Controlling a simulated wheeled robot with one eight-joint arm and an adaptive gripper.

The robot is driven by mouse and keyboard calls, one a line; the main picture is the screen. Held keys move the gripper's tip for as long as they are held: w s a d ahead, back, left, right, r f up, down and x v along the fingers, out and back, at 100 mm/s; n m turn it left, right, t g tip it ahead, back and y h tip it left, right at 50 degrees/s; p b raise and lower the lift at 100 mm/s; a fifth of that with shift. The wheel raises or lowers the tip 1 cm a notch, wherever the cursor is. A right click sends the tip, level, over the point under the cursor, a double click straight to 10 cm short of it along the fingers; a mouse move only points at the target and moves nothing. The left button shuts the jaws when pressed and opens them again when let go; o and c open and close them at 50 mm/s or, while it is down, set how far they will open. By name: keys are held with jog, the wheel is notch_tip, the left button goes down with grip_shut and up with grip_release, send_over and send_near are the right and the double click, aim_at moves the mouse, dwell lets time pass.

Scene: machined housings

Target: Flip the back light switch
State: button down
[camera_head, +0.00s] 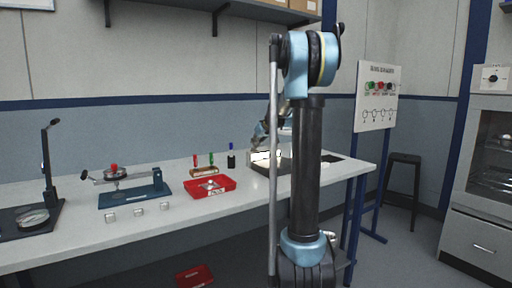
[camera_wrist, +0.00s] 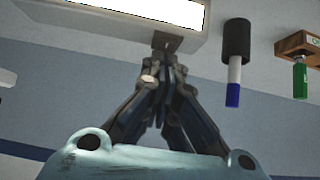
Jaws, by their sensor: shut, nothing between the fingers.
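A lit white panel (camera_wrist: 130,8) in a pale frame (camera_wrist: 100,24) crosses the top of the wrist view. A small dark block (camera_wrist: 172,41), which may be its switch, sits on the frame's near edge. My gripper (camera_wrist: 168,70) is shut and empty, its fingertips right at this block; I cannot tell if they touch it. In the head view the bright panel (camera_head: 262,156) shows on the table left of my arm column, partly hidden by my arm. The switch cannot be made out there.
A black and white marker with a blue end (camera_wrist: 234,70) and a wooden block with a green item (camera_wrist: 300,70) are right of my gripper. On the table (camera_head: 140,222) stand a red tray (camera_head: 222,190), a blue instrument (camera_head: 125,198) and small metal blocks (camera_head: 138,212).

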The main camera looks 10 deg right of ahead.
aim_at(256, 150)
jog(key=shift+w+a+r, duration=0.1)
jog(key=shift+w+a, duration=0.05)
jog(key=shift+w, duration=0.05)
dwell(0.3)
jog(key=shift+r, duration=0.3)
jog(key=r, duration=0.1)
jog(key=s+r, duration=0.1)
jog(key=r, duration=0.1)
jog(key=shift+r, duration=0.3)
jog(key=s+d+f+v, duration=0.1)
jog(key=v, duration=0.8)
jog(key=shift+s, duration=0.15)
